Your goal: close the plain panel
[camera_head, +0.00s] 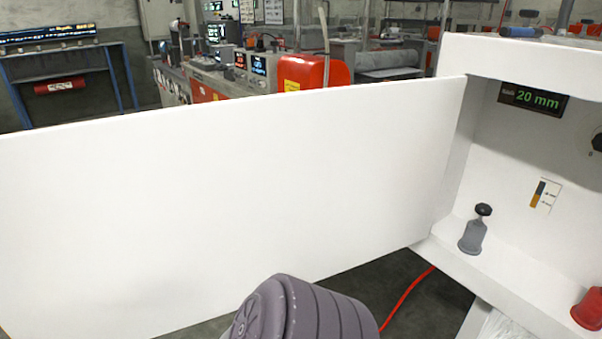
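The plain panel (240,190) is a large flat white door that spans the left and middle of the head view. Its right edge meets the left side of a white cabinet (515,55). The panel stands swung open, out to the left of the cabinet opening. Its far left end runs out of the picture. A ribbed purple-grey part of my arm shows at the bottom centre, in front of the panel's lower edge; I cannot tell if it touches. Neither gripper is in view.
Inside the cabinet stand a grey bottle with a black knob (473,232), a red item (588,308) and a "20 mm" display (534,99). A red cable (405,297) lies on the dark floor below. Machines and a blue bench (70,70) stand behind the panel.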

